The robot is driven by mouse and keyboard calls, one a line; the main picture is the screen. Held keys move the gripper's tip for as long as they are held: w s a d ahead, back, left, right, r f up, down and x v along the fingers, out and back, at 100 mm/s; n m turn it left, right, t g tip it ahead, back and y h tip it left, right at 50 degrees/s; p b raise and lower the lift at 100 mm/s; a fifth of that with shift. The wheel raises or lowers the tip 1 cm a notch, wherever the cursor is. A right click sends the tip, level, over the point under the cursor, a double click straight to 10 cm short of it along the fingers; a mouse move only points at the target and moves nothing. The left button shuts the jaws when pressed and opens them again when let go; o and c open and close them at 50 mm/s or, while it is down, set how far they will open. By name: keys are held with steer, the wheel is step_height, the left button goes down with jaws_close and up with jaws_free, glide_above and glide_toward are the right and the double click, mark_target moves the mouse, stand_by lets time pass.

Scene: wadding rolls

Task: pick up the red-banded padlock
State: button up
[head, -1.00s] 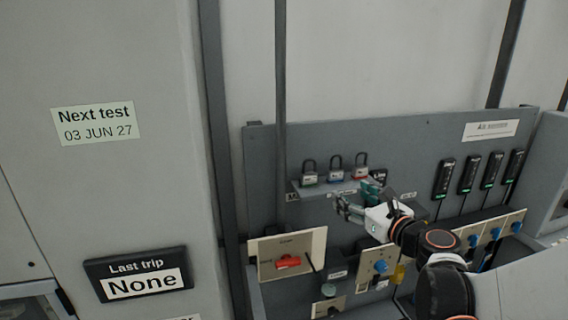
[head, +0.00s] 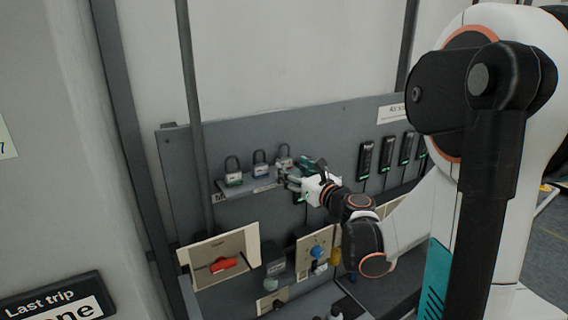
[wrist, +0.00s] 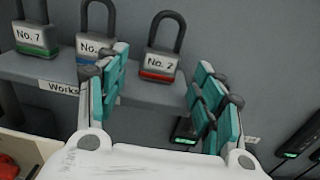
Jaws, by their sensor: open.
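The red-banded padlock (wrist: 160,60), marked No. 2, stands upright on a narrow grey shelf (wrist: 150,92), at its right end. Its dark shackle points up. In the head view the padlock (head: 283,156) is partly covered by my gripper (head: 297,172). My gripper (wrist: 162,75) is open, with one teal-padded finger on each side of the padlock in the wrist view. The left finger overlaps the blue-banded padlock (wrist: 90,47) in that picture. I cannot tell whether the fingertips reach the red padlock's depth. No contact with it shows.
A green-banded padlock (wrist: 36,40), No. 7, stands left of the blue one. Several black devices with green lights (head: 388,153) hang to the right. A panel with a red switch (head: 222,264) lies below the shelf. A vertical bar (head: 193,110) rises left of it.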

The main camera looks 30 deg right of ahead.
mark_target(286, 164)
steer(key=w, duration=0.5)
steer(key=shift+w+a, duration=0.2)
steer(key=shift+w, duration=0.05)
steer(key=c, duration=1.3)
